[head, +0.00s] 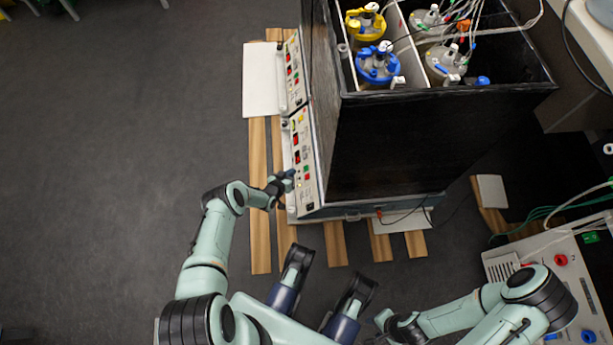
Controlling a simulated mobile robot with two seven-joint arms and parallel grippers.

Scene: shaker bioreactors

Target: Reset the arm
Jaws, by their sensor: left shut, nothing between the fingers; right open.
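My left arm reaches up from the bottom left, and its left gripper (287,178) is shut and empty. Its fingertips are right at the lower control panel (303,165) of the shaker bioreactor; I cannot tell whether they touch it. My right arm is folded at the bottom right. Its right gripper (385,322) is low near the bottom edge, open, with its fingers partly hidden and nothing seen in it. The black shaker box (400,145) holds vessels with a yellow lid (366,24), a blue lid (378,63) and grey lids (446,62).
The shaker stands on a wooden pallet (260,200). A second control panel (293,70) is above the first. A white instrument (560,265) with cables stands at the right, close to my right arm. The grey floor (110,150) on the left is clear.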

